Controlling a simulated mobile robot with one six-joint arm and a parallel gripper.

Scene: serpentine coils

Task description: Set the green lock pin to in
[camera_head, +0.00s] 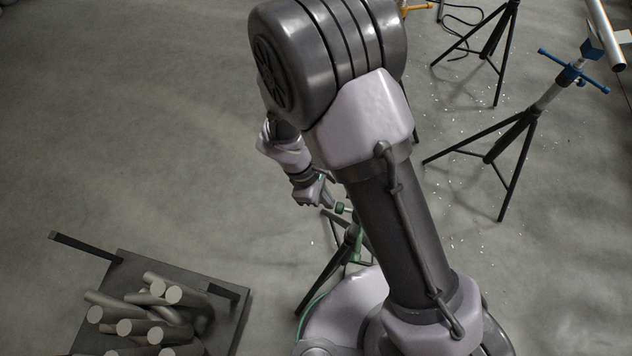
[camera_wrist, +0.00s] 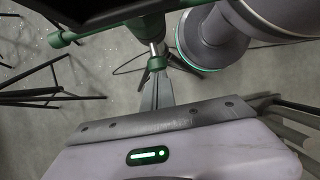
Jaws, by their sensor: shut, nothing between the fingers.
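A tripod stand with green fittings stands beside my arm; a green fitting (camera_head: 340,208) shows just right of my gripper (camera_head: 322,201) in the head view. In the wrist view, the stand has a green crossbar (camera_wrist: 110,27) with a rounded end at left, a metal post, and a green collar (camera_wrist: 157,63). I cannot tell which green part is the lock pin or its position. My gripper's fingers (camera_wrist: 160,76) are shut and empty, pointing at the green collar. Whether they touch it is unclear. The stand is partly hidden by my arm in the head view.
A blue-handled tripod stand (camera_head: 570,72) and another black tripod (camera_head: 490,45) stand at the right. A dark cart (camera_head: 236,300) loaded with grey bars is at lower left. A cable (camera_head: 462,18) lies on the floor at top right. The floor at upper left is clear.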

